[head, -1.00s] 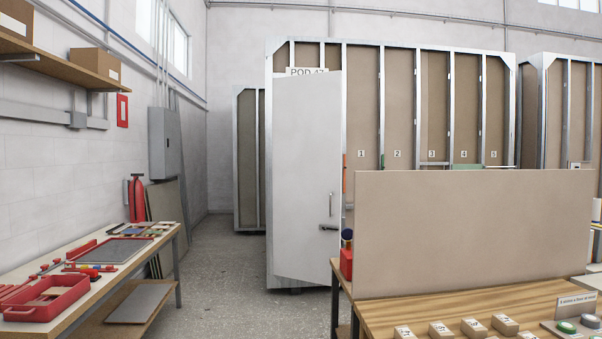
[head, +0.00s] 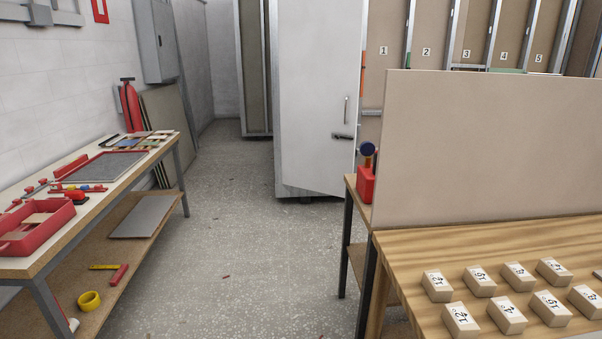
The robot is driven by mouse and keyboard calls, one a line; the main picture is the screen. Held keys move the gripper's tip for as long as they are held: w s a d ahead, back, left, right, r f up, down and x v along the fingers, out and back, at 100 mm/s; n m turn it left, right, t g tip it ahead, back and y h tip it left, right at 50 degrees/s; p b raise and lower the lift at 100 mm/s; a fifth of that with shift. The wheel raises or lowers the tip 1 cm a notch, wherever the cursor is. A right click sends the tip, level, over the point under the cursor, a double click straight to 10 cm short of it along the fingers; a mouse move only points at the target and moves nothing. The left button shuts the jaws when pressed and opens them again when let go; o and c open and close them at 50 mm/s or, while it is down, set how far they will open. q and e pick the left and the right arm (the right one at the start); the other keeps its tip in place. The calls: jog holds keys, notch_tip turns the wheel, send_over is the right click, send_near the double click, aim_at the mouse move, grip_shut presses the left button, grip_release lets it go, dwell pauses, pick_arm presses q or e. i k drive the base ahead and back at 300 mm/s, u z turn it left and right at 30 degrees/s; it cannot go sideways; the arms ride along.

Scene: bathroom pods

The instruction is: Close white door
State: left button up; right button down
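The white door (head: 312,95) stands at the front of a metal-framed pod, at the top centre of the head view. It has a vertical pull bar (head: 346,110) and a dark lever handle (head: 342,136) near its right edge. The door's face is turned towards me and its top is cut off by the frame. Its right edge stands beside the pod's numbered panels; I cannot tell how far it is swung open. Neither of my grippers is in view.
A workbench (head: 138,166) with a red tray (head: 38,240) runs along the left wall. A wooden table (head: 410,262) with several numbered blocks and an upright beige board (head: 490,145) fills the right. The speckled floor (head: 245,235) between them is free up to the door.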

aim_at(321, 41)
jog(key=u, duration=0.25)
jog(key=i, duration=2.9)
jog(key=z, duration=0.1)
jog(key=i, duration=2.5)
jog(key=z, duration=0.35)
